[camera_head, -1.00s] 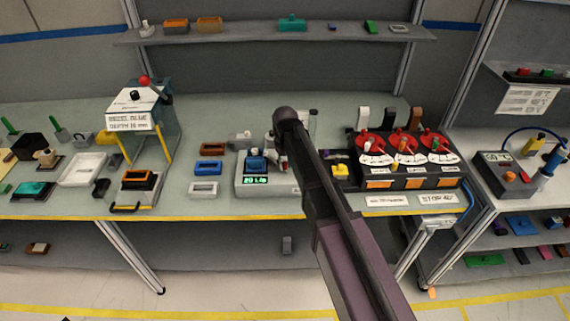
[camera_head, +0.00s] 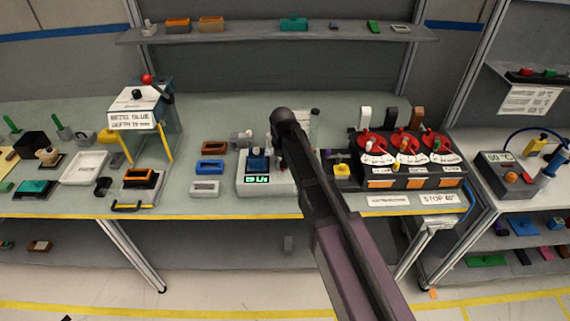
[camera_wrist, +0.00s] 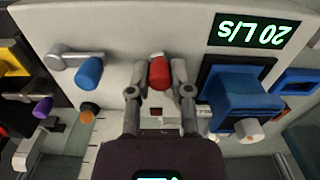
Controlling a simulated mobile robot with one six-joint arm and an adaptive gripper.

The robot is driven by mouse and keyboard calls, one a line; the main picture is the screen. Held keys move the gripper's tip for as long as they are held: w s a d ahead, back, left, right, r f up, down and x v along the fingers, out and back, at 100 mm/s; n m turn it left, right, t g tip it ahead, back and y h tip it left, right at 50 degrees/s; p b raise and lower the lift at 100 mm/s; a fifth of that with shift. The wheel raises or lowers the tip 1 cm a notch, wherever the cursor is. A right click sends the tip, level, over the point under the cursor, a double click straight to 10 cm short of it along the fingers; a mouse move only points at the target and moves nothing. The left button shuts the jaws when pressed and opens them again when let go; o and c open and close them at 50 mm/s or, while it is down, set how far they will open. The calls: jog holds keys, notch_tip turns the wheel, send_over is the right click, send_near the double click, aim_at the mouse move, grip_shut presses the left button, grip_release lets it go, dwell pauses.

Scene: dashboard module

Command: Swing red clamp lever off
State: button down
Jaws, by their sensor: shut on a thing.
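The red clamp lever (camera_wrist: 159,73) shows its rounded red tip in the wrist view, on the pale grey test fixture (camera_wrist: 150,25). My gripper (camera_wrist: 159,88) has one finger on each side of the red tip and is shut on it. A second lever with a blue tip (camera_wrist: 89,72) and grey arm lies to the left, apart from my fingers. A blue block (camera_wrist: 240,97) sits in a dark seat to the right. In the head view the fixture (camera_head: 254,188) stands at mid-bench; my arm hides the red lever and my fingertips there.
The fixture's display (camera_wrist: 254,31) reads 20 L/s, upside down in the wrist view. To the right in the head view stands a black unit with several red dials (camera_head: 405,150). Blue (camera_head: 209,167) and white (camera_head: 205,188) bezels lie left of the fixture.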

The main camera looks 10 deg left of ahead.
jog(key=shift+s+a+m, duration=0.2)
jog(key=shift+a+m, duration=0.2)
jog(key=shift+m, duration=0.75)
jog(key=shift+s+a+m, duration=0.2)
jog(key=shift+a+m, duration=0.2)
jog(key=shift+m, duration=0.75)
jog(key=c, duration=0.5)
grip_release()
jog(key=shift+c, duration=0.2)
jog(key=shift+d+n, duration=0.15)
jog(key=shift+n, duration=0.15)
